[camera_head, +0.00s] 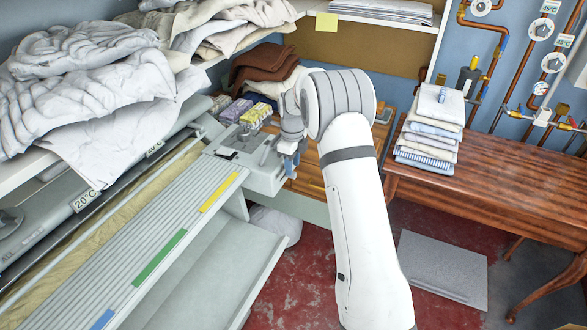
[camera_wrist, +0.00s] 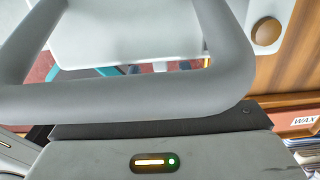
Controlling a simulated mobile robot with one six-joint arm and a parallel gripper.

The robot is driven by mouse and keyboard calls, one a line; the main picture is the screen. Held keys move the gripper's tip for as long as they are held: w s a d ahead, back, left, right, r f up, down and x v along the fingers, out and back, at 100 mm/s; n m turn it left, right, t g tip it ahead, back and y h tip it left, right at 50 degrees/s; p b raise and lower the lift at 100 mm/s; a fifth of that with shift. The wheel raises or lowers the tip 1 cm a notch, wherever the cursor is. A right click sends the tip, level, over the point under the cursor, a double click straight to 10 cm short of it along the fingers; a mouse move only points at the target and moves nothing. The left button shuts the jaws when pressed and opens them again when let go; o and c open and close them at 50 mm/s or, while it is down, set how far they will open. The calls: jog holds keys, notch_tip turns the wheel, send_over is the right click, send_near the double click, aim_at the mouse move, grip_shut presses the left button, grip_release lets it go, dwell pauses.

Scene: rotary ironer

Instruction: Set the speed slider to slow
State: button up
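The rotary ironer (camera_head: 150,225) runs diagonally across the left of the head view, with blue, green and yellow marks along its front board. A grey box (camera_head: 262,180) sits at its right end. My gripper (camera_head: 289,166) is at or just over the right side of this box, small and partly behind my arm. I cannot tell whether it touches the box or whether its fingers are open. I cannot make out the speed slider or its setting.
Piled linen (camera_head: 90,75) lies on the shelf above the ironer. Small boxes (camera_head: 243,112) stand behind its end. Folded cloths (camera_head: 432,125) lie on the wooden table (camera_head: 490,185) at right. Pipes and valves line the back wall. A grey mat (camera_head: 443,268) lies on the red floor.

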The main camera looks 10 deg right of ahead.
jog(key=shift+f, duration=1.3)
jog(key=shift+c, duration=0.6)
grip_shut()
